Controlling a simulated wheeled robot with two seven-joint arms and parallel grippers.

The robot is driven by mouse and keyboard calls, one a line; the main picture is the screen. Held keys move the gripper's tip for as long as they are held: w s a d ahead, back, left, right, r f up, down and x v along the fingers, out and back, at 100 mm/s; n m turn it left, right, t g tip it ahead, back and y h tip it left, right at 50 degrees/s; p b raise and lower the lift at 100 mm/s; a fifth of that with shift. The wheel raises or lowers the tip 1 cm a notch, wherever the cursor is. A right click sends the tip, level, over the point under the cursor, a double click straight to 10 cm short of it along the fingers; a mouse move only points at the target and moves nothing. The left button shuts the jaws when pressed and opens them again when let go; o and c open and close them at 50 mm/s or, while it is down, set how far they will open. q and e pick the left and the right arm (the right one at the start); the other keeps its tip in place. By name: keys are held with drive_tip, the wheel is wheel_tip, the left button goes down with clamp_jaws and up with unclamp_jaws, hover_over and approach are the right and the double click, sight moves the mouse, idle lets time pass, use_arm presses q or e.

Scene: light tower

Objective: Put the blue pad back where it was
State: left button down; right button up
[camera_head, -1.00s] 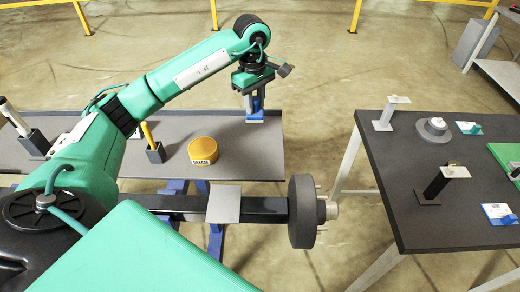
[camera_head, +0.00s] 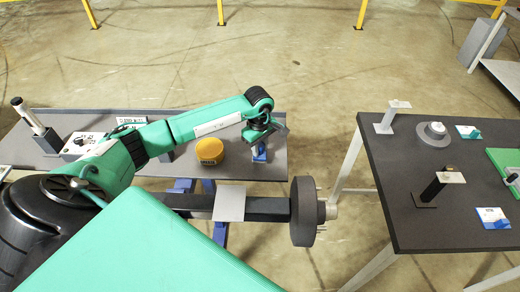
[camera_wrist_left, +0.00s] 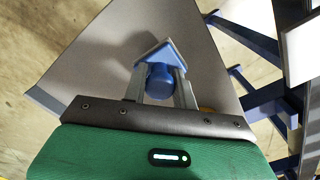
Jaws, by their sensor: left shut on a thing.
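The blue pad (camera_head: 259,154) is at the right end of the long grey bench (camera_head: 235,165), to the right of the yellow grease tin (camera_head: 209,150). In the left wrist view the pad (camera_wrist_left: 158,75) has a pointed plate and a round blue knob between the two fingers. My left gripper (camera_head: 262,141) is shut on it, and the gripper body partly covers it in the head view. I cannot tell whether the pad touches the bench or hangs just above it. My right gripper is not in view.
A dark shaft with a round black disc (camera_head: 303,212) crosses in front of the bench. A dark table (camera_head: 400,150) on the right carries several small parts, including another blue-based piece (camera_head: 494,219). A white-topped cylinder in a holder (camera_head: 35,125) stands at the bench's left.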

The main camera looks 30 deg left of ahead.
use_arm(q)
wheel_tip(320, 180, down, 2)
drive_tip(key=shift+f+p, duration=0.1)
drive_tip(key=shift+p, duration=0.2)
drive_tip(key=shift+f, duration=0.1)
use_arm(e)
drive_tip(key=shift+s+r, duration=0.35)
use_arm(q)
drive_tip(key=shift+f+b, duration=0.15)
drive_tip(key=shift+b, duration=0.15)
drive_tip(key=c, duration=1.1)
unclamp_jaws()
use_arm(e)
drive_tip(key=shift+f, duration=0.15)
